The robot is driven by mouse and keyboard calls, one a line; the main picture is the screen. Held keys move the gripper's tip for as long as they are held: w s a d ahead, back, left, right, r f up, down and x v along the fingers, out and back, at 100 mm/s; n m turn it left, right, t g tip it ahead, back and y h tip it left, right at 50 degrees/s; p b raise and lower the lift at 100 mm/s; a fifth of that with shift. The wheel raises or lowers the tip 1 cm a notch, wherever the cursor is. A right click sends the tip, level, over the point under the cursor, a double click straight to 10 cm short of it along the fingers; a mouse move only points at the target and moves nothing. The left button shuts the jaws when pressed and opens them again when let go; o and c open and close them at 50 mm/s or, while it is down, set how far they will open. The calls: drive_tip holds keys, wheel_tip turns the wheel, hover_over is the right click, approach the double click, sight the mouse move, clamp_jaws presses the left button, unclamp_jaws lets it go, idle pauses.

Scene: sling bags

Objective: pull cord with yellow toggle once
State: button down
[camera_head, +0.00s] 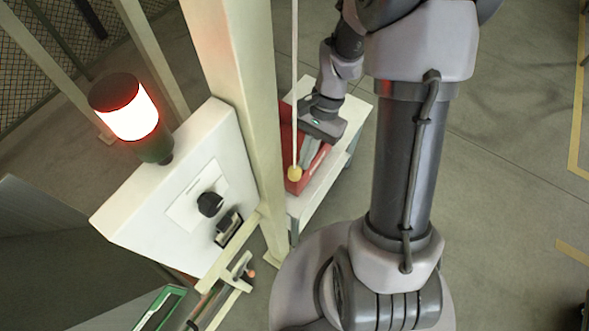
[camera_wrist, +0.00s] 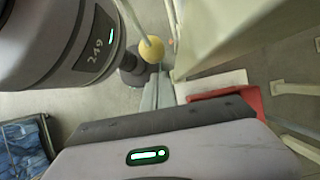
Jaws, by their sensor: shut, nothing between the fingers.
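In the wrist view the closed fingers (camera_wrist: 158,80) end just below the toggle in the picture. I cannot tell whether they touch it.
A cream post (camera_head: 240,90) stands left of the cord. A white box (camera_head: 150,215) with a dark knob and a lit red beacon (camera_head: 127,110) is further left. A red tray (camera_wrist: 222,100) on a white-topped cart (camera_head: 345,125) lies below my gripper. Floor at right is clear.

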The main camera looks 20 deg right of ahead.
drive_tip(key=p+v, duration=0.2)
drive_tip(key=v, duration=1.5)
drive_tip(key=shift+d+r+p, duration=0.2)
drive_tip(key=shift+p, duration=0.15)
drive_tip(key=shift+w, duration=0.1)
